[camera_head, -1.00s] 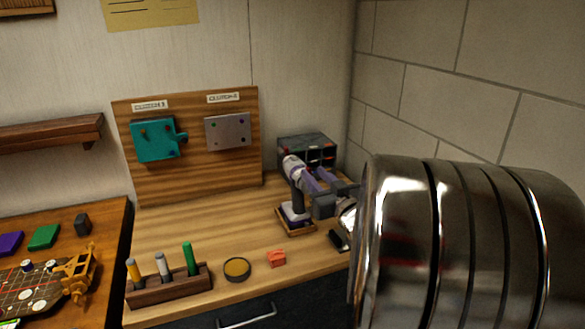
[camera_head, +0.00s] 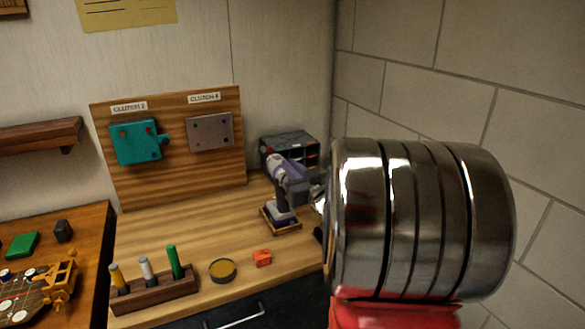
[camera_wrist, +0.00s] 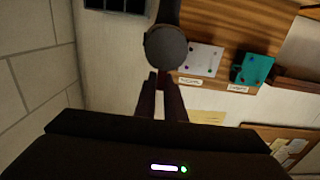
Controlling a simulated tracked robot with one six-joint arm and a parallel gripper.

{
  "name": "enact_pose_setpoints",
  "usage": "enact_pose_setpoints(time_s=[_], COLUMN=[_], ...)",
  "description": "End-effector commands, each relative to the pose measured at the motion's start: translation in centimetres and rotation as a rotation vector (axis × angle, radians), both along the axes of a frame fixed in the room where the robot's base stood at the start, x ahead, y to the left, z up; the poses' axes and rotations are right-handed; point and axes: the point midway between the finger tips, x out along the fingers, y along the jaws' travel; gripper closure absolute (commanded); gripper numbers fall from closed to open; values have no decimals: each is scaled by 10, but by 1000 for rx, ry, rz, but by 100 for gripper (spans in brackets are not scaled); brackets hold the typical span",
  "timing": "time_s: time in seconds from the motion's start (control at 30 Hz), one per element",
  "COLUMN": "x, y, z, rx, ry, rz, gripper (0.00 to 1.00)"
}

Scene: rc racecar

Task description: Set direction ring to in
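A purple and grey drill (camera_head: 279,172) stands upright on a small wooden-edged base (camera_head: 281,220) at the right of the bench. My metal arm link hides part of its right side. My gripper shows from the wrist in the wrist view (camera_wrist: 162,98), with its two dark fingers close together. A dark round end (camera_wrist: 165,46), seemingly part of the drill, lies just beyond the fingertips. I cannot tell whether the fingers touch it or grip anything. I cannot make out the direction ring or its setting.
Behind the bench (camera_head: 205,237) stands a board with a teal plate (camera_head: 136,142) and a grey plate (camera_head: 210,131). A grey organizer (camera_head: 290,148) stands behind the drill. A marker rack (camera_head: 155,290), round tin (camera_head: 223,270) and orange block (camera_head: 262,258) sit in front. A brick wall (camera_head: 440,70) is at right.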

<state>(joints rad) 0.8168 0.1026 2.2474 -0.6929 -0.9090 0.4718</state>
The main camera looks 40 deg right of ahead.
Motion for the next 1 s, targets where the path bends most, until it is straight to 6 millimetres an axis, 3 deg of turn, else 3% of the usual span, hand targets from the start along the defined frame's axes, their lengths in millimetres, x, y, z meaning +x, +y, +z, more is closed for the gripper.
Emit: enact_pose_setpoints(time_s=[0.13,0.57,1.0], x=[0,-1,-4], y=[0,-2,-14], z=[0,0,-2], rx=[0,20,238], ry=[0,-6,-71], rz=[0,-1,-2], gripper=[100,100,100])
